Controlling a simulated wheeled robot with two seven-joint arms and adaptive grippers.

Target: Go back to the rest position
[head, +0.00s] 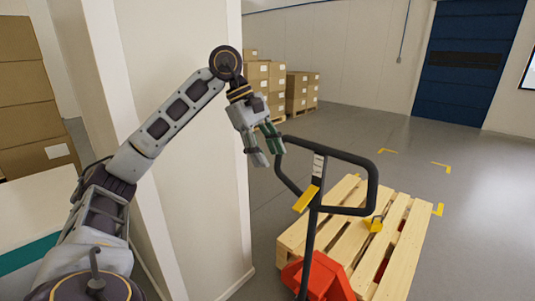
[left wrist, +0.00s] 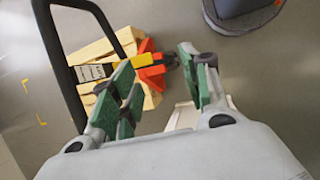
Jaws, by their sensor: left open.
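My left arm reaches in from the left in the head view. My left gripper (head: 264,148) hangs with its fingers pointing down, next to the black handle (head: 372,185) of a pallet jack. The gripper is open and nothing shows between its fingers. In the left wrist view the open fingers of the left gripper (left wrist: 163,92) show green inner pads. The black handle (left wrist: 62,75) is to their left there, and I cannot tell whether it touches the gripper. My right gripper is in neither view.
The pallet jack's red body (head: 322,277) stands at a wooden pallet (head: 345,200). A white wall corner (head: 190,130) is close behind my left arm. Stacked cardboard boxes (head: 265,78) stand at the back. A blue door (head: 465,55) is far right. Grey floor is open at right.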

